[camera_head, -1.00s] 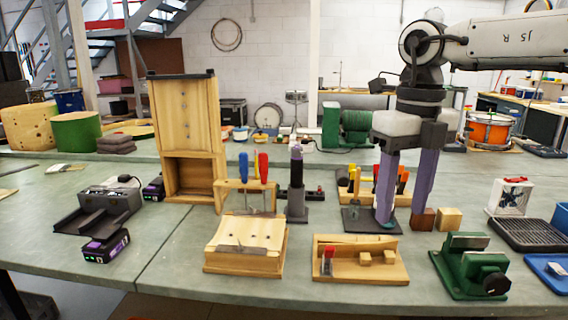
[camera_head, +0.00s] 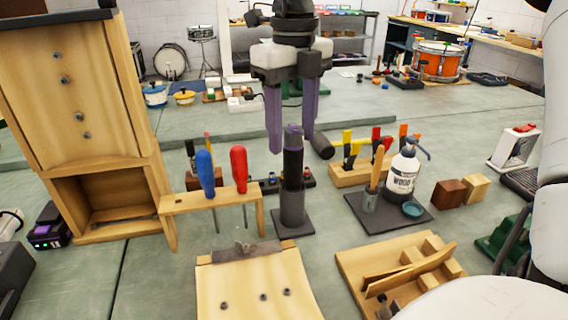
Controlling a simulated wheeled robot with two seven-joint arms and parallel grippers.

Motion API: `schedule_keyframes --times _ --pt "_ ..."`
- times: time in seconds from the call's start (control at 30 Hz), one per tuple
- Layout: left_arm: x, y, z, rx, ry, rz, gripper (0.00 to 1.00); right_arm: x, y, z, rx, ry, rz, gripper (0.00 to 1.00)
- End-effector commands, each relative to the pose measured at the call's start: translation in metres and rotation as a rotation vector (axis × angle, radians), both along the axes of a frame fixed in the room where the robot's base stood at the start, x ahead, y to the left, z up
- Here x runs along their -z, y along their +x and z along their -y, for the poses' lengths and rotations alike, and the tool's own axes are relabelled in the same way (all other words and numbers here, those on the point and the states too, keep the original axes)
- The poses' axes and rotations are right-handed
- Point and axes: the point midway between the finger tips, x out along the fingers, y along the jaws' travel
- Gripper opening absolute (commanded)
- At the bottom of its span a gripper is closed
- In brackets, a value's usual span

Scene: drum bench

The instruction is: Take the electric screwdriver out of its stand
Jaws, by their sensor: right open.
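The electric screwdriver (camera_head: 292,165), dark with a purplish body, stands upright in its grey stand (camera_head: 291,220) near the middle of the bench. My right gripper (camera_head: 292,142) points down at it from above, open. Its two purple fingers show on either side of the screwdriver's top, with gaps visible. I cannot tell whether they are level with it in depth. My left gripper is not in view.
A wooden rack (camera_head: 222,196) with blue and red screwdrivers stands close on the left. A glue bottle (camera_head: 401,170) and brush cup (camera_head: 370,197) stand right. A wooden cabinet (camera_head: 85,120) rises at left. A slanted wooden block (camera_head: 258,285) lies in front.

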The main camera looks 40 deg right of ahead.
Motion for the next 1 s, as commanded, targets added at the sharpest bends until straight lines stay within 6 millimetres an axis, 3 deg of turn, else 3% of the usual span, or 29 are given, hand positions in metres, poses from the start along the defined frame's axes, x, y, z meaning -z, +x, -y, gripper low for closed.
schedule_keyframes --times 0.6,0.87,1.0 --pt "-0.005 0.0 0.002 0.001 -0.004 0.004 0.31 0.073 0.001 0.005 0.001 0.001 -0.002 0.5" --pt "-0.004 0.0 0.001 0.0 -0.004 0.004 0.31 0.076 0.002 0.006 0.002 0.0 0.002 0.5" --pt "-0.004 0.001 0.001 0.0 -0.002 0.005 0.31 0.076 0.002 0.006 0.002 0.0 0.002 0.31"
